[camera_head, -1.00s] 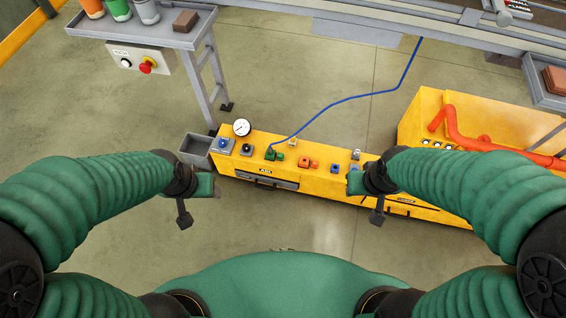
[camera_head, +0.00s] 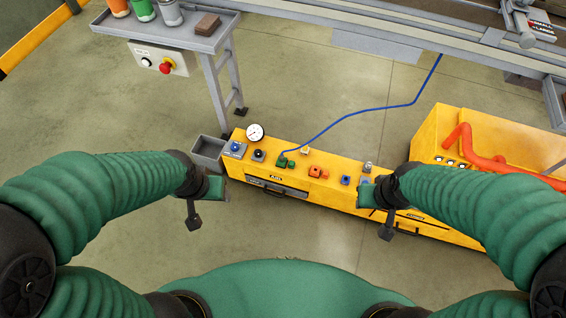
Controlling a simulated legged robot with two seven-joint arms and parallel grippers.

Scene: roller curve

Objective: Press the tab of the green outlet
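The green outlet (camera_head: 284,162) sits on top of the long yellow box (camera_head: 330,193), left of its middle. A blue hose (camera_head: 352,113) runs from it up to the grey conveyor frame. My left gripper (camera_head: 204,204) is in front of the box's left end, apart from the outlet. My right gripper (camera_head: 378,208) is in front of the box, right of the outlet, and overlaps the box in the picture. I cannot make out the gap between the fingers of either gripper. The outlet's tab is too small to tell apart.
An orange outlet (camera_head: 318,172) and a blue one (camera_head: 345,180) stand right of the green one. A gauge (camera_head: 255,132), knobs and a grey bin (camera_head: 208,152) are at the left end. A yellow bin with an orange hose (camera_head: 466,140) is at right. Floor in front is clear.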

